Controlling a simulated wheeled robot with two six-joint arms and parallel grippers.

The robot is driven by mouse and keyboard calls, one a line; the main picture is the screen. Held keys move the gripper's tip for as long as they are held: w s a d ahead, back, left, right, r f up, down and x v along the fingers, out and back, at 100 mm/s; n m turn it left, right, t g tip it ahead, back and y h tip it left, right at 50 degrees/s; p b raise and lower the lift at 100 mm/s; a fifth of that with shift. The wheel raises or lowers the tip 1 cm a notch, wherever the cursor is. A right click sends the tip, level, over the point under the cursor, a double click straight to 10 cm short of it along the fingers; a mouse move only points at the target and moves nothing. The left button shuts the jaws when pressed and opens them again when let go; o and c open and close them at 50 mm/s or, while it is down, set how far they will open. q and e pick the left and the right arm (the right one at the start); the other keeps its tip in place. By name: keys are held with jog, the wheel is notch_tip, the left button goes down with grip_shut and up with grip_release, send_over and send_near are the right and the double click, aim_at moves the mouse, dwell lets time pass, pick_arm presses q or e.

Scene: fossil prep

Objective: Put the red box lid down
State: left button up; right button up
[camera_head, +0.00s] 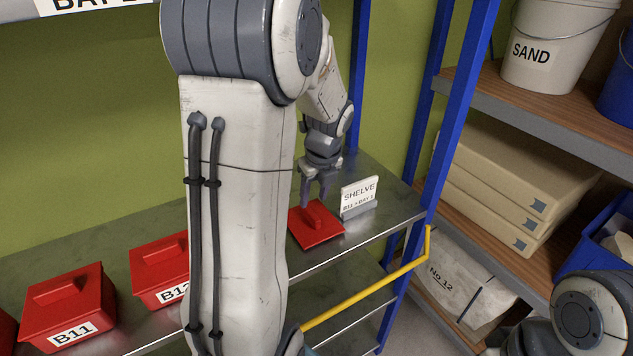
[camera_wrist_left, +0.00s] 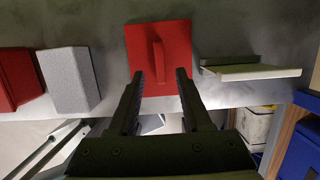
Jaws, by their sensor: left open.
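The red box lid (camera_head: 316,226) lies flat on the grey metal shelf, handle up, near the shelf's right end. It also shows in the left wrist view (camera_wrist_left: 177,55), with its raised handle (camera_wrist_left: 158,58) near the fingertips. My left gripper (camera_head: 316,199) is open just above the lid, its fingers pointing down. In the left wrist view the two fingers (camera_wrist_left: 157,80) are apart, with the handle ahead and between them. I cannot tell whether a finger touches the lid. My right gripper is not in view.
A small sign reading SHELVE (camera_head: 359,196) stands right of the lid. Red box B11 (camera_head: 68,308) and red box B12 (camera_head: 160,270) stand left on the shelf (camera_head: 381,222). A yellow rail (camera_head: 365,291) runs along the front. Blue posts (camera_head: 455,130) stand at right.

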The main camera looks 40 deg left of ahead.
aim_at(317, 220)
pick_arm(q)
jog(key=v, duration=0.5)
jog(key=s+d+f+n+h, duration=0.1)
jog(key=s+d+n, duration=0.25)
jog(key=d, duration=0.65)
jog(key=s+d+n+h, duration=0.1)
jog(key=s+d+n, duration=0.25)
jog(key=d, duration=0.65)
jog(key=s+d+f+n+g+h, duration=0.1)
jog(key=s+d+f+n, duration=0.1)
jog(key=s+d+n, duration=0.6)
jog(key=s+d, duration=0.1)
jog(key=s, duration=0.3)
jog(key=shift+s+d+f+h, duration=0.2)
jog(key=shift+h, duration=0.1)
jog(key=shift+f, duration=0.15)
jog(key=shift+a, duration=0.1)
